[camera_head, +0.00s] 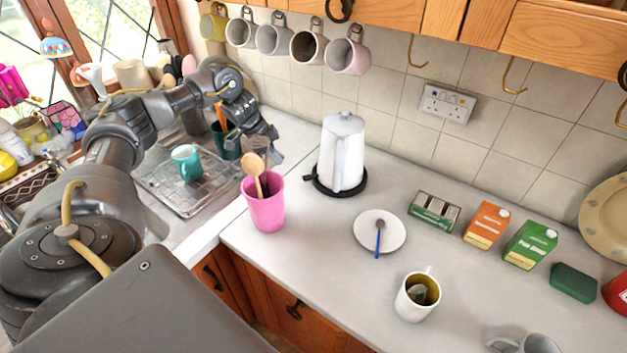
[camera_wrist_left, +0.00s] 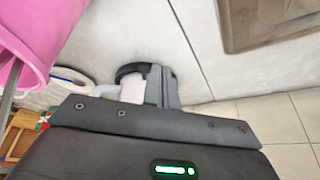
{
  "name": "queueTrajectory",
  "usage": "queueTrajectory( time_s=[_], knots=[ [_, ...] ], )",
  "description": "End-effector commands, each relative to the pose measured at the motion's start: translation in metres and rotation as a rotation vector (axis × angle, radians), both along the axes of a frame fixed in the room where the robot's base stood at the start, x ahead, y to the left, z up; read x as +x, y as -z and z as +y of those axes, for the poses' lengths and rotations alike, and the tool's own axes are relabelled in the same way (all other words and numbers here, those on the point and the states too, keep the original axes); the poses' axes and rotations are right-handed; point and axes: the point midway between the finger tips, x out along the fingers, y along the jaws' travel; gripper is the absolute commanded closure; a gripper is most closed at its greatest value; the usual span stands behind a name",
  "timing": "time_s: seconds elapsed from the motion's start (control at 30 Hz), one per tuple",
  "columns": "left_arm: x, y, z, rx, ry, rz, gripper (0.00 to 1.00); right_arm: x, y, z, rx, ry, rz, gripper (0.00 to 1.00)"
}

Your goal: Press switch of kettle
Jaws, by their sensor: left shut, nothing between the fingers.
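The white kettle (camera_head: 342,155) stands upright on its round black base (camera_head: 358,188) on the counter, near the tiled wall. A small dark tab (camera_head: 310,177) sticks out from the left of the base; it may be the switch. My left gripper (camera_head: 272,150) is shut and empty. It is left of the kettle, above and behind the pink cup, apart from the kettle in the head view. In the left wrist view the shut fingers (camera_wrist_left: 163,87) overlap part of the black base (camera_wrist_left: 128,70) and white kettle (camera_wrist_left: 133,90). Contact cannot be told. My right gripper is not in view.
The pink cup (camera_head: 264,210) with a wooden spoon stands in front of my left gripper. A saucer (camera_head: 379,231) and tea mug (camera_head: 418,297) are right of it. Mugs (camera_head: 347,50) hang above the kettle. A drainer (camera_head: 185,185) lies left.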

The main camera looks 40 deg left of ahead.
Motion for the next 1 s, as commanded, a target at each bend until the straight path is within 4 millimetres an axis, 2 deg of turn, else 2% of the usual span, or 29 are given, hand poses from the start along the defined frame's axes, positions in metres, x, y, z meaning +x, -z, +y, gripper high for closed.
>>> queueTrajectory(
  time_s=[0.1,0.23,0.67,0.87,1.0],
  knots=[
    [0.013,-0.009,-0.027,-0.027,0.033,-0.015,1.00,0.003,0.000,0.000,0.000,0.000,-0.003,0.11],
    [0.019,-0.014,-0.042,-0.040,0.051,-0.022,1.00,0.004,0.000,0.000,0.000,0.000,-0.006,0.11],
    [0.020,-0.013,-0.045,-0.044,0.055,-0.021,1.00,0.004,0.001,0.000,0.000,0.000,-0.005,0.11],
    [0.022,-0.002,-0.048,-0.044,0.056,-0.021,1.00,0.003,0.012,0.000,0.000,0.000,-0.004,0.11],
    [0.026,0.011,-0.051,-0.043,0.055,-0.022,1.00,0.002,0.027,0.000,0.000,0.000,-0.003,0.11]
  ],
)
